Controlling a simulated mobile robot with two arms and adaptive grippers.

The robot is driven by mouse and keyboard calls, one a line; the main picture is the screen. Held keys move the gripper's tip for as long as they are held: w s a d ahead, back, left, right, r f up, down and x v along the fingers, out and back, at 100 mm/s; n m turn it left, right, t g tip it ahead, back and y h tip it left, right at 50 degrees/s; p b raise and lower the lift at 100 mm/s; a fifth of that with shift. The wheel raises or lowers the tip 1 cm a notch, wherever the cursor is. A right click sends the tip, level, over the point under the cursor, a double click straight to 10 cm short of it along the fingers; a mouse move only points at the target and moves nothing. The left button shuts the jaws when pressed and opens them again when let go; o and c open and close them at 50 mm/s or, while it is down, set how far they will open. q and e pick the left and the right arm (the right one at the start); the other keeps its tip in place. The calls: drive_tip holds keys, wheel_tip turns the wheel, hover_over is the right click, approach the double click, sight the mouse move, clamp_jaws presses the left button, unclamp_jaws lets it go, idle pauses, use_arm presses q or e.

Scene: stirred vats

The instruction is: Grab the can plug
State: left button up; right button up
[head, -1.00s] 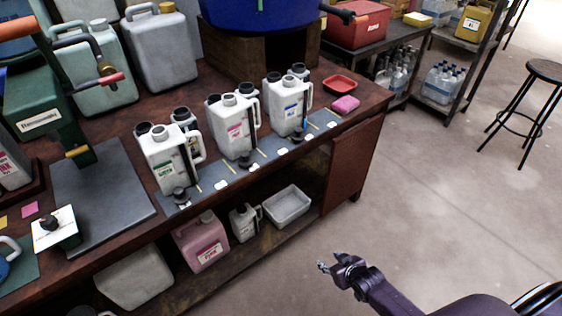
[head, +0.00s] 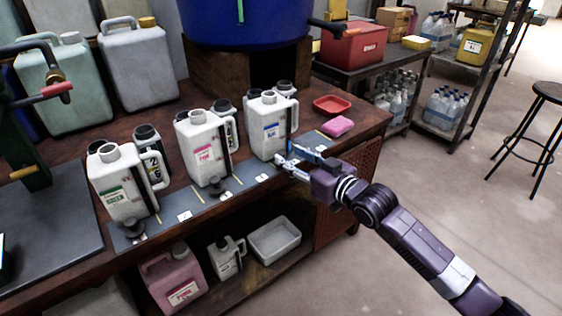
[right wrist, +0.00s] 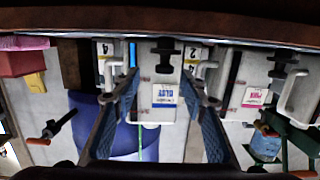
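Three white cans stand in a row on the bench: the green-label can (head: 121,190), the pink-label can (head: 203,150) and the blue-label can (head: 270,126). A black plug (head: 133,231) sits on the dark mat before the green-label can. Another black plug (right wrist: 165,55) shows in the upside-down right wrist view, before the blue-label can (right wrist: 163,98), roughly between my fingers. My right gripper (head: 283,155) is open and empty at the bench's front edge by the blue-label can. My left gripper is out of view.
White cards and yellow strips lie along the mat (head: 189,200). A red tray (head: 332,104) and pink sponge (head: 337,126) lie to the right. A pink jug (head: 172,280) and grey tub (head: 274,240) stand on the lower shelf.

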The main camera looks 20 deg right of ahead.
sight(284, 155)
drive_tip(key=x, duration=0.4)
drive_tip(key=shift+w+a+f+b, duration=0.15)
drive_tip(key=shift+a+b, duration=0.2)
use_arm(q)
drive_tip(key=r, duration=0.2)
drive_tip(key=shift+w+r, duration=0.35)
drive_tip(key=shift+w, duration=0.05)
use_arm(e)
drive_tip(key=c, duration=0.9)
